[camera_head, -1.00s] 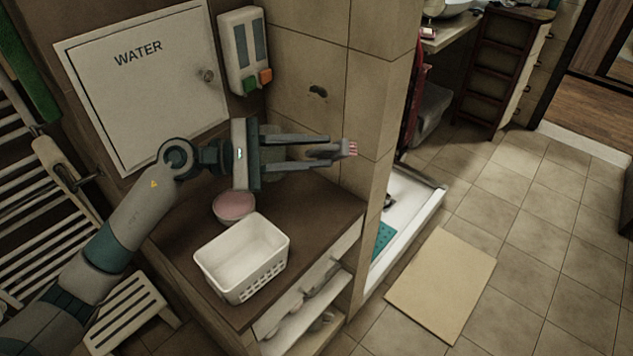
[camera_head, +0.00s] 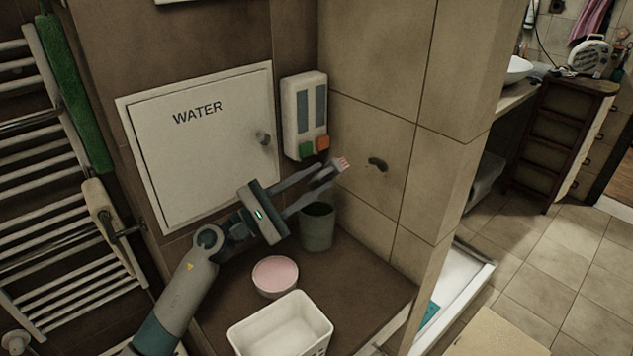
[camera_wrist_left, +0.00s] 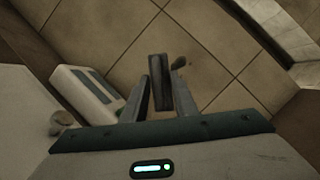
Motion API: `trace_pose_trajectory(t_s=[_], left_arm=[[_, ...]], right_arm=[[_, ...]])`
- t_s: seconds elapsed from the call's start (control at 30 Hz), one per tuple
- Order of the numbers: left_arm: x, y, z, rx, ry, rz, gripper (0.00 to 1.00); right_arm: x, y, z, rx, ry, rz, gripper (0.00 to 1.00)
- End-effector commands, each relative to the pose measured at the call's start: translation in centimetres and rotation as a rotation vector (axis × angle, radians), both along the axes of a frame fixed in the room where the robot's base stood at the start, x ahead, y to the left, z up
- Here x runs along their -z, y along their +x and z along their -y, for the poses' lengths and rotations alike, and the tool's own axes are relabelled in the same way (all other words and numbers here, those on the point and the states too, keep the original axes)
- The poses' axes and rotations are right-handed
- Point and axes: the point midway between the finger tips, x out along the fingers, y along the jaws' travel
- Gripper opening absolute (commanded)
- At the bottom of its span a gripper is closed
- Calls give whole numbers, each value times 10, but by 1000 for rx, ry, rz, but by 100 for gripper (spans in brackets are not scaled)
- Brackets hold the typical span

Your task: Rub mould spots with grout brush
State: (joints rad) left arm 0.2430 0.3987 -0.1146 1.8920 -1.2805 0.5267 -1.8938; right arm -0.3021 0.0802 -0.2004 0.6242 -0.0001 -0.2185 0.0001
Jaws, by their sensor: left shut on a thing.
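The dark mould spot (camera_head: 377,163) is on the tiled wall right of the soap dispenser. My left gripper (camera_head: 326,175) is shut on the grout brush (camera_head: 342,163), whose pale and reddish bristles point towards this wall. In the head view the bristles show just left of the spot, apart from it in the picture. In the left wrist view the dark brush (camera_wrist_left: 159,82) sticks out between the fingers, and the spot (camera_wrist_left: 180,62) shows just right of its end. Whether the bristles touch the wall, I cannot tell. My right gripper is not in view.
The dispenser (camera_head: 304,115) hangs close above the gripper. A grey-green cup (camera_head: 317,229), a bowl with pink contents (camera_head: 275,277) and a white basket (camera_head: 276,331) stand on the brown counter (camera_head: 365,277). A WATER panel (camera_head: 200,145) is behind my arm.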

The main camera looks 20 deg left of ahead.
Motion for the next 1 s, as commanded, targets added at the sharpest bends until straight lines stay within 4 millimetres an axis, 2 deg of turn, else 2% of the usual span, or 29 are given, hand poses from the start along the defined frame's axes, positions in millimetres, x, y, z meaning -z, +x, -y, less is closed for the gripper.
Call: trace_pose_trajectory(t_s=[0.37,1.0], left_arm=[[-2,8,5,1,-1,1,8],[-1,47,32,2,0,1,8]], right_arm=[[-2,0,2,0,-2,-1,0],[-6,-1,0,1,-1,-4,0]])
